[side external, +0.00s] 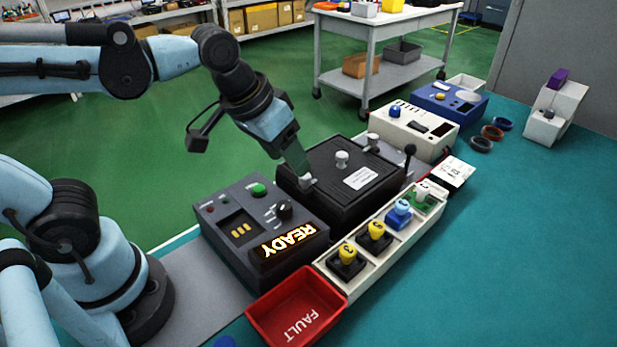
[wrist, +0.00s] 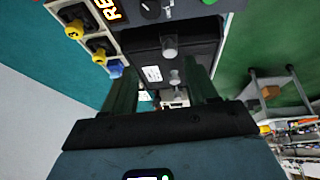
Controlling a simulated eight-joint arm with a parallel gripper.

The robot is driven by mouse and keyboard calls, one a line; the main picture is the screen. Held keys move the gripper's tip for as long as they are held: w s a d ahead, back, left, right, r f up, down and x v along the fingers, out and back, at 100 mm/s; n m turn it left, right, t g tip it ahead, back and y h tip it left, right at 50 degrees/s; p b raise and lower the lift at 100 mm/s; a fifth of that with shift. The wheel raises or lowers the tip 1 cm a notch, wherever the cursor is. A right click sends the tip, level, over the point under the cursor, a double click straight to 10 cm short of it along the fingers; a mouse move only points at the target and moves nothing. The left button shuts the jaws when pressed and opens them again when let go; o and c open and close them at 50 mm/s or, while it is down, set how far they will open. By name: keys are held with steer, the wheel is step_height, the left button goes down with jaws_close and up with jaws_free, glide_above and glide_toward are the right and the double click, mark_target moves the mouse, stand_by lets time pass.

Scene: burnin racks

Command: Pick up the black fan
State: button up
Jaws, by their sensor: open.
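Two black square pieces with yellow knobs sit in the long cream tray (side external: 362,284): a front one (side external: 347,262) and one behind it (side external: 375,237). They look like the fans; I cannot tell which one is meant. Both also show at upper left in the wrist view, the front one (wrist: 75,30) and the other (wrist: 100,48). My gripper (side external: 306,184) points down by the near-left edge of the large black box, left of and apart from the tray. In the wrist view its fingers (wrist: 163,88) are apart with nothing held between them.
The black lidded box (side external: 340,185) with a pale knob stands beside the tray. A grey console (side external: 255,225) shows READY. A red FAULT bin (side external: 297,305) is in front. Blue (side external: 400,213) and green (side external: 420,198) pieces share the tray.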

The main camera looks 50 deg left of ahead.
steer(key=d+r+g, duration=0.3)
steer(key=d+g, duration=0.2)
steer(key=d, duration=0.9)
glide_above(348, 250)
steer(key=shift+y, duration=0.4)
steer(key=f, duration=0.7)
steer(key=shift+s+a+f, duration=0.1)
steer(key=shift+s, duration=0.15)
steer(key=shift+w+f, duration=0.15)
steer(key=shift+f, duration=1.15)
steer(key=shift+w+f, duration=0.15)
steer(key=shift+f, duration=1.15)
steer(key=shift+c, duration=0.2)
jaws_close()
steer(key=shift+r, duration=0.1)
